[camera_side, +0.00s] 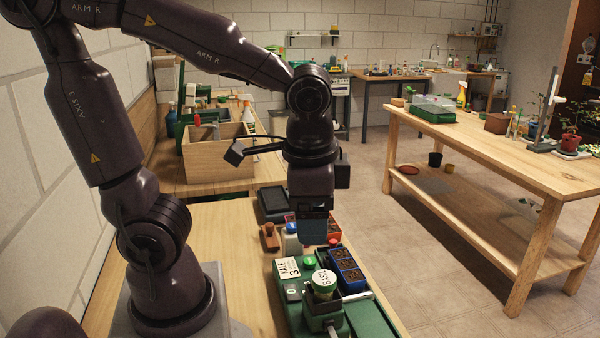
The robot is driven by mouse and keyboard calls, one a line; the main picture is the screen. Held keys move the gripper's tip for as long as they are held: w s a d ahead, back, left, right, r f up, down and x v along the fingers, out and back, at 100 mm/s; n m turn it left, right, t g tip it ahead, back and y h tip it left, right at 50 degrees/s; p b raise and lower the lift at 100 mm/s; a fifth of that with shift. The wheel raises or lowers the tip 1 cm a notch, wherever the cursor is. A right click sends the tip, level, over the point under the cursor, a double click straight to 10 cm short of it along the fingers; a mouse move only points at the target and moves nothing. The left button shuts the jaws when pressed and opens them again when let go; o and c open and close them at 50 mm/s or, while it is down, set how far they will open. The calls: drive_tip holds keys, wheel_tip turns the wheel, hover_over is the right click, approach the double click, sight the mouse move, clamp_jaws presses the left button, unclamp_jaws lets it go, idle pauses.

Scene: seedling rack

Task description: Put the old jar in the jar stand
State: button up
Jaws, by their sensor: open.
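A small jar (324,290) with a pale, lettered top stands upright near the front of the wooden bench. It is at a dark green holder (318,322), which looks like the jar stand; I cannot tell whether the jar is seated in it or just behind its front. My gripper (313,240) points down above the bench, behind the jar and higher than it. It is open and apart from the jar. The fingertips are small here, and nothing shows clearly between them.
A white label card (287,268) reading "KALE 3" stands left of the jar. A blue tray (345,270) with dark cells is close on its right. A wooden stamp-like block (270,238) and a dark flat device (274,203) lie behind. A wooden crate (215,158) stands farther back.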

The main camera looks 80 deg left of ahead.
drive_tip(key=r+n+t, duration=0.1)
drive_tip(key=a+r+n+t+h, duration=0.1)
drive_tip(key=r, duration=0.1)
drive_tip(key=s+r+n+t, duration=0.1)
drive_tip(key=t, duration=0.1)
drive_tip(key=shift+s+a+r+h, duration=0.1)
drive_tip(key=shift+a+r+h, duration=0.1)
drive_tip(key=shift+h, duration=0.2)
drive_tip(key=shift+o, duration=0.4)
drive_tip(key=shift+s+r+t, duration=0.1)
drive_tip(key=shift+r+t, duration=0.2)
drive_tip(key=shift+r, duration=0.05)
